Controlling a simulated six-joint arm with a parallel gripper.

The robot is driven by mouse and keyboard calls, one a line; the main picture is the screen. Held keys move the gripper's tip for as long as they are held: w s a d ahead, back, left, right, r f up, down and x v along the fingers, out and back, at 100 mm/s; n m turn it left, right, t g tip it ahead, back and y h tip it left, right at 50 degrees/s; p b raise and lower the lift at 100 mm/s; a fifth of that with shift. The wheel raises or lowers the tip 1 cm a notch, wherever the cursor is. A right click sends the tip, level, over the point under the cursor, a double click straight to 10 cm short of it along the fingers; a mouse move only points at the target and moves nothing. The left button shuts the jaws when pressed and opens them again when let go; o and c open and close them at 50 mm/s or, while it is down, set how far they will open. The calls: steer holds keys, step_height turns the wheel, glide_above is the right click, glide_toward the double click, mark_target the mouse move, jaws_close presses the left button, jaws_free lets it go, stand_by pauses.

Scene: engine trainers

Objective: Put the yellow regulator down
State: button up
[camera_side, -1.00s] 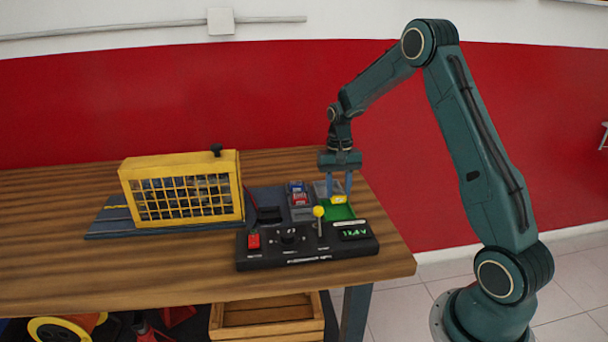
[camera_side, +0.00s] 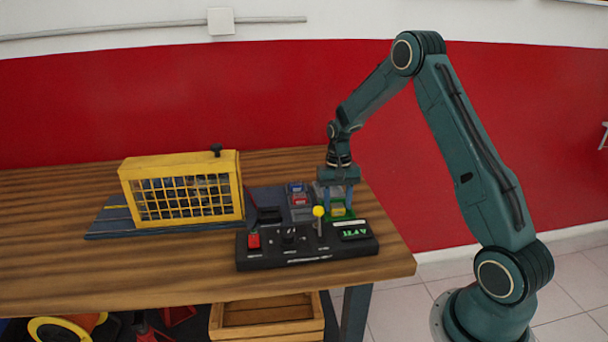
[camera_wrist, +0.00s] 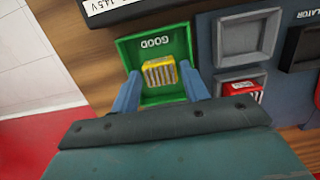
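The yellow regulator (camera_wrist: 160,72) lies in the green tray marked GOOD (camera_wrist: 153,42) in the wrist view. In the side view the regulator (camera_side: 338,211) shows low in the green tray (camera_side: 346,216), behind the black control panel. My gripper (camera_wrist: 158,84) is over the tray, its two blue fingers on either side of the regulator and spread wider than it. In the side view my gripper (camera_side: 338,208) points straight down with its fingertips at the tray. The regulator's underside is hidden.
A grey empty tray (camera_wrist: 248,40) lies beside the green one, with a red regulator (camera_wrist: 242,90) near it. The black panel (camera_side: 300,250) has an upright yellow-knobbed lever (camera_side: 319,213) close to my gripper. A yellow caged engine (camera_side: 182,190) stands to the left.

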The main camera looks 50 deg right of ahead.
steer(key=shift+r, duration=0.15)
step_height(320, 180, up, 12)
steer(key=w+d, duration=0.1)
stand_by(0.8)
stand_by(0.4)
